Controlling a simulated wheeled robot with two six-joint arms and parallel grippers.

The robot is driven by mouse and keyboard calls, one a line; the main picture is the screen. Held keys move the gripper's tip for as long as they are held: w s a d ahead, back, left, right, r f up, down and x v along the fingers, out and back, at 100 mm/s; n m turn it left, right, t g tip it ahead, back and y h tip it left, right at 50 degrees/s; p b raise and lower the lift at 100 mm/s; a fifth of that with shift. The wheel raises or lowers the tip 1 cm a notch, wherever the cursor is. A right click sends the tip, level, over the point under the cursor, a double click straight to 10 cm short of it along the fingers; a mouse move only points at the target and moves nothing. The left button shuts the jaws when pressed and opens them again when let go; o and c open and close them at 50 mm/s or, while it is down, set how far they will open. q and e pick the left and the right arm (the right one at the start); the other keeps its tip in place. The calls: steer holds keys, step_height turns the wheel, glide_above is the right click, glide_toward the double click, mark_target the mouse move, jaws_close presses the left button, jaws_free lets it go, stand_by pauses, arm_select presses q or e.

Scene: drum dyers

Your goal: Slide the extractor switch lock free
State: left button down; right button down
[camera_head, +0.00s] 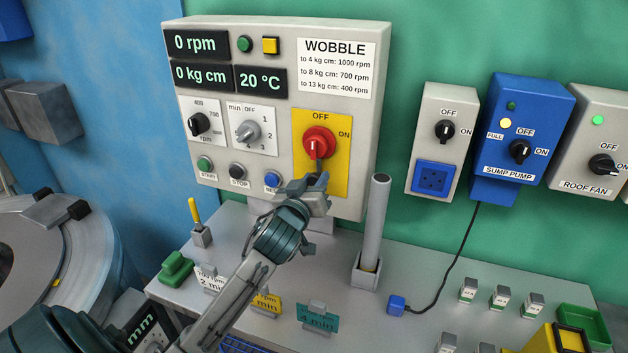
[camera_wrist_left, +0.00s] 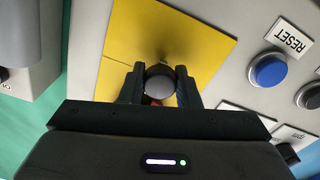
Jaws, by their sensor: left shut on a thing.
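The extractor's control panel (camera_head: 285,50) stands at the back of the bench. On its yellow plate (camera_head: 340,122) sits a red rotary switch (camera_head: 318,141) marked OFF and ON, its white mark toward OFF. My left gripper (camera_head: 316,185) is at the lower part of this plate, just below the red switch. In the left wrist view my left gripper (camera_wrist_left: 160,82) is shut on a dark round-ended piece, the lock (camera_wrist_left: 160,84), in front of the yellow plate (camera_wrist_left: 130,40). The gripper hides most of the lock in the head view. My right gripper is not in view.
A grey upright tube (camera_head: 374,225) in a holder stands just right of my left gripper. START, STOP and the blue RESET button (camera_head: 272,179) lie left of it. A socket box, sump pump box (camera_head: 530,110) and roof fan box hang at right. Cards and small bottles stand on the bench.

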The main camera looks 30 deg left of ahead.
arm_select(q)
steer(key=c, duration=1.1)
jaws_free()
steer(key=shift+f, duration=0.25)
steer(key=shift+s, duration=0.1)
steer(key=b+v, duration=0.3)
steer(key=v, duration=0.7)
steer(key=shift+s+d+r, duration=0.15)
steer(key=shift+s, duration=0.1)
